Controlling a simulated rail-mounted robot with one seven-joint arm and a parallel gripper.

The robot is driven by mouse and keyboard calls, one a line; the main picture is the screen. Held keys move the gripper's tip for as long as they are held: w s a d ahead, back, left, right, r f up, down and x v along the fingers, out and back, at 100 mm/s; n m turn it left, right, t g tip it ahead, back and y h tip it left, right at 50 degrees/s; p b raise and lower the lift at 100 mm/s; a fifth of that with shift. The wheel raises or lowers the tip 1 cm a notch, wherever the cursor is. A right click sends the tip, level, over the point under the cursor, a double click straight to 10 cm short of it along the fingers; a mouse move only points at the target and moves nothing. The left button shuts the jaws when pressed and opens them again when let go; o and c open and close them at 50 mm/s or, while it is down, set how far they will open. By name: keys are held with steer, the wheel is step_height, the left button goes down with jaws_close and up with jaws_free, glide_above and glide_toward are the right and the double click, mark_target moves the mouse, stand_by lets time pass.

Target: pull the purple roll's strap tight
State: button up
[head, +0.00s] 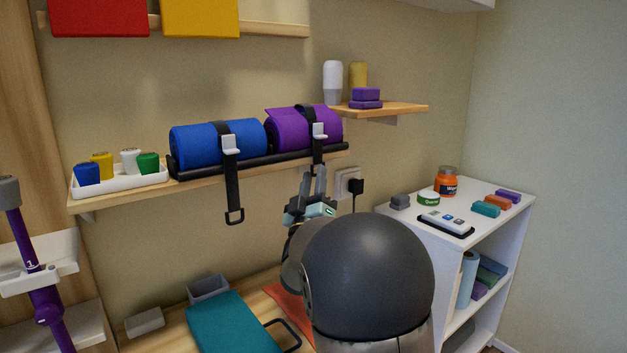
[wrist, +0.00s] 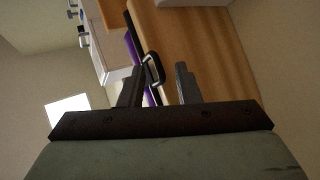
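The purple roll (head: 290,130) lies at the right end of the wall shelf. Its black strap (head: 318,150) passes over it, through a pale buckle (head: 319,130), and hangs down in front. The strap's lower end is hidden at my fingers in the head view. My gripper (head: 313,182) is just below the shelf, fingers upward, with a gap between them. In the wrist view my gripper (wrist: 158,82) is open, and a black ring (wrist: 153,70), apparently the strap's end, shows between the fingertips, closer to the left finger. I cannot tell whether they touch.
A blue roll (head: 195,145) with its own hanging strap and ring (head: 235,216) lies to the left. A black plug (head: 356,186) in a wall socket is close on the right. A small shelf (head: 385,108) juts out above right. A white cabinet (head: 480,215) stands at right.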

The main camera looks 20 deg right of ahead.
jaws_close()
step_height(320, 180, down, 7)
steer(key=b, duration=0.8)
steer(key=shift+r, duration=0.15)
jaws_free()
steer(key=shift+a, duration=0.1)
steer(key=v, duration=0.7)
steer(key=shift+s, duration=0.15)
